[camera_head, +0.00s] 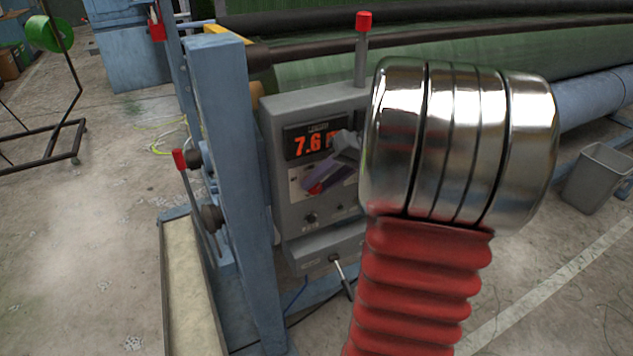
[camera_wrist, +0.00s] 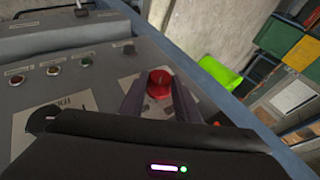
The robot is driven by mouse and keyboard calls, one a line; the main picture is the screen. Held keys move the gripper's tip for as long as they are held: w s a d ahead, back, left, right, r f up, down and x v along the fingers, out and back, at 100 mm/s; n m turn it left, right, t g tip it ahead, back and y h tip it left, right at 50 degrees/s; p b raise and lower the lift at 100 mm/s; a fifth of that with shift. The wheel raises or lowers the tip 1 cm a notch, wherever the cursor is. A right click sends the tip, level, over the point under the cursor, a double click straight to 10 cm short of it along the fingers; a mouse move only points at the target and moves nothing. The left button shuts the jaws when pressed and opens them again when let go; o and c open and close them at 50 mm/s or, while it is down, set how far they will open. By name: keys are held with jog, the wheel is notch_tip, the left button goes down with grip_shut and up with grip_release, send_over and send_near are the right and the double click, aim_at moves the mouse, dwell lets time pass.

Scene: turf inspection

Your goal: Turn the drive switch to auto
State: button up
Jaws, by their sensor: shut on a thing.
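The grey control box (camera_head: 290,218) stands behind a blue post and has a red display reading that starts with 7.6. My gripper (camera_head: 322,184) is at the box front below the display, partly hidden by my own arm. In the wrist view my gripper (camera_wrist: 158,98) has its two dark fingers on either side of a round red knob (camera_wrist: 160,83) and is shut on it. The red knob also shows in the head view (camera_head: 315,188). Its label and pointer are not readable, so I cannot tell its setting. A black knob (camera_head: 310,217) sits lower on the box.
A red-topped lever (camera_head: 363,22) rises above the box, and another (camera_head: 180,160) is left of the blue post (camera_head: 235,190). Small indicators, one green (camera_wrist: 86,61), sit on the panel. A grey bin (camera_head: 597,178) stands at right. Green turf (camera_head: 420,65) lies behind.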

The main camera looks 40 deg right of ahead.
jog(key=shift+s+d+f+m+t+y, duration=0.15)
jog(key=shift+t+y, duration=0.1)
jog(key=shift+y, duration=0.3)
jog(key=shift+w+d+f+m+t+y, duration=0.1)
jog(key=shift+t+y, duration=0.1)
jog(key=shift+y, duration=0.4)
jog(key=shift+s+d+f+m+t+y, duration=0.15)
jog(key=shift+t+y, duration=0.1)
jog(key=shift+y, duration=0.3)
jog(key=shift+w+a, duration=0.1)
jog(key=o, duration=1)
jog(key=shift+o, duration=0.2)
jog(key=shift+r, duration=0.1)
jog(key=v, duration=1.3)
jog(key=shift+s+d, duration=0.25)
jog(key=shift+d, duration=0.05)
